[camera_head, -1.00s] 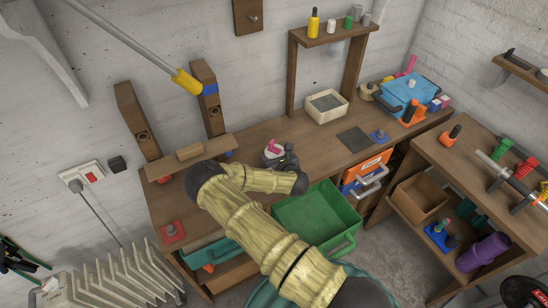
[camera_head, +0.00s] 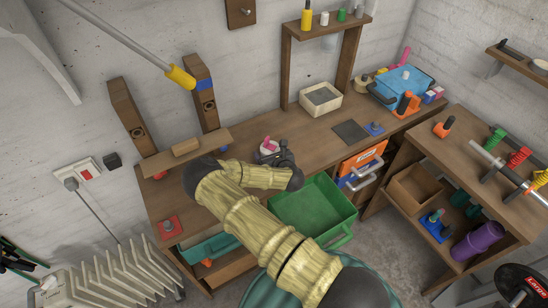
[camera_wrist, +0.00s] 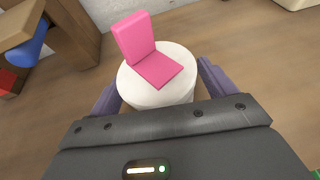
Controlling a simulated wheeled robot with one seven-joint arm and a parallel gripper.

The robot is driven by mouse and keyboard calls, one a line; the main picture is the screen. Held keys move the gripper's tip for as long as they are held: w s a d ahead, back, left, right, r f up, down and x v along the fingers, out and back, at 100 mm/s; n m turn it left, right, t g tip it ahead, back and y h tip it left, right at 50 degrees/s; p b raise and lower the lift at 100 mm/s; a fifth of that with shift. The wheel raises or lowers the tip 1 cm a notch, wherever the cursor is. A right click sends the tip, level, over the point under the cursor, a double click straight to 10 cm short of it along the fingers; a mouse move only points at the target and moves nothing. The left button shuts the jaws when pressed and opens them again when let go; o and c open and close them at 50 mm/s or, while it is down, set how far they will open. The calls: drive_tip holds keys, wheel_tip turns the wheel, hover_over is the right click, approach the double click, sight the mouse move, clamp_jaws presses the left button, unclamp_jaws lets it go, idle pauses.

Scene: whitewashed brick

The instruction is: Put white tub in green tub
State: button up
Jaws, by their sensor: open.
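A round white tub (camera_wrist: 158,84) stands on the wooden workbench, with a pink L-shaped piece (camera_wrist: 148,50) on its top. The tub (camera_head: 266,148) is partly hidden behind my gripper in the head view. My gripper (camera_head: 282,155) is open at the tub. In the wrist view its two purple-grey fingers lie on either side of the tub, and I cannot tell whether they touch it. The green tub (camera_head: 313,208) is an open, rectangular bin just in front of the bench, below and right of my gripper. Its visible inside is empty; my arm hides its left part.
A cream box (camera_head: 320,101) stands behind on the bench (camera_head: 235,172), with a dark flat plate (camera_head: 350,132) to its right. A blue bin (camera_head: 402,82) with tools is at the far right. A wooden post (camera_head: 127,115) and ledge stand left of my gripper.

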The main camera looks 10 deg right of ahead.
drive_tip(key=shift+s+d, duration=0.1)
drive_tip(key=shift+s, duration=0.2)
drive_tip(key=b+v, duration=0.3)
drive_tip(key=v, duration=0.8)
drive_tip(key=shift+r, duration=0.3)
drive_tip(key=shift+s, duration=0.15)
drive_tip(key=s+d+r+m+g+h, duration=0.1)
drive_tip(key=s+d+m+g+h, duration=0.15)
drive_tip(key=m, duration=0.85)
drive_tip(key=s+d+r+m+g+h, duration=0.1)
drive_tip(key=d+m+g+h, duration=0.2)
drive_tip(key=m, duration=0.8)
drive_tip(key=s+a+r+m+g+y, duration=0.1)
drive_tip(key=s+a+r+m+g, duration=0.1)
drive_tip(key=s+r+m, duration=0.5)
drive_tip(key=s+a+r+m+g+y, duration=0.2)
drive_tip(key=s+a+r+m+g, duration=0.1)
drive_tip(key=s+r+m, duration=0.5)
drive_tip(key=shift+a+r+m, duration=0.45)
drive_tip(key=shift+a+m, duration=0.1)
drive_tip(key=shift+m, duration=0.05)
